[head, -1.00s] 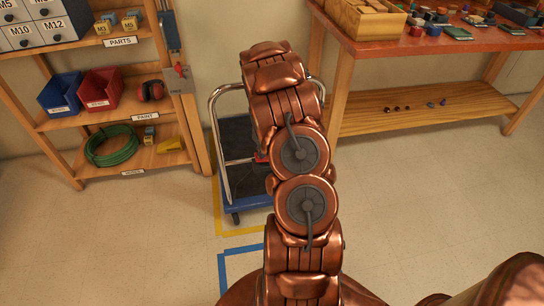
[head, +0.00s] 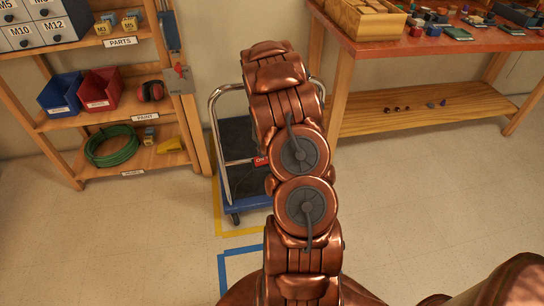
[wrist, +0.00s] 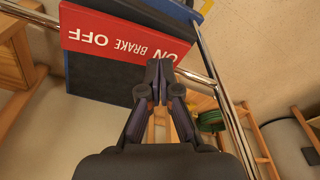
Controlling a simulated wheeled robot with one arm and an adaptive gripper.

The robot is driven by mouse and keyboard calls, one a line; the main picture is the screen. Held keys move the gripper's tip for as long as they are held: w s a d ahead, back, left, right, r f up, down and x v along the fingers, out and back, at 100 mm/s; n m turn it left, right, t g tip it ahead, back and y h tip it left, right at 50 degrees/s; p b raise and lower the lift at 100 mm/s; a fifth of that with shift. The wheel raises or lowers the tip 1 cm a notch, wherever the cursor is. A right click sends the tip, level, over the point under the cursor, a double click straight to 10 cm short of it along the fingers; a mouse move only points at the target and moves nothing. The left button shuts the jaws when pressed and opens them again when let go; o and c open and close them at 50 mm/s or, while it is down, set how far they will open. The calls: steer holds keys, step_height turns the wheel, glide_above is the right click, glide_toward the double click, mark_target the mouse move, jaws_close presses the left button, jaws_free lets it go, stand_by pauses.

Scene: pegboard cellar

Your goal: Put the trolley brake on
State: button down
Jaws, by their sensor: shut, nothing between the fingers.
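The trolley (head: 247,208) has a dark deck with a blue edge and a chrome handle. It stands on the floor behind my arm, which hides much of it. A red brake plate shows just left of my arm (head: 260,161). In the wrist view the brake plate (wrist: 120,42) reads OFF, BRAKE and ON upside down, with ON at the right. My gripper (wrist: 160,68) is shut and empty, its tips at the lower edge of the plate near ON. I cannot tell whether they touch it. No separate lever can be made out. The head view hides my gripper behind the arm.
A wooden shelf (head: 120,120) with bins and a green hose stands left of the trolley. A wooden workbench (head: 440,40) stands to the right. Yellow and blue tape marks the floor, which is clear in front. The chrome handle (wrist: 233,107) runs close beside my gripper.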

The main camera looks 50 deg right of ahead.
steer(key=shift+r+p, duration=0.45)
steer(key=shift+r, duration=2.45)
steer(key=s+a+r+g, duration=0.1)
steer(key=s+a+r, duration=0.3)
steer(key=a, duration=0.5)
steer(key=s+a+r+g+y, duration=0.1)
steer(key=s+a+r, duration=0.2)
steer(key=a+r, duration=0.4)
steer(key=s+a+r, duration=0.3)
steer(key=a+r, duration=0.2)
steer(key=a, duration=0.5)
steer(key=s+a+r+g, duration=0.1)
steer(key=s+a, duration=0.3)
steer(key=s, duration=0.3)
steer(key=s+a+r+n+g, duration=0.1)
steer(key=s+a+r, duration=0.1)
steer(key=s+a, duration=0.35)
steer(key=s+a+r+g, duration=0.1)
steer(key=s+a, duration=0.1)
steer(key=s, duration=0.6)
step_height(320, 180, up, 18)
steer(key=t+p, duration=0.1)
steer(key=p, duration=1.5)
steer(key=shift+w+h, duration=0.25)
steer(key=shift+h, duration=0.15)
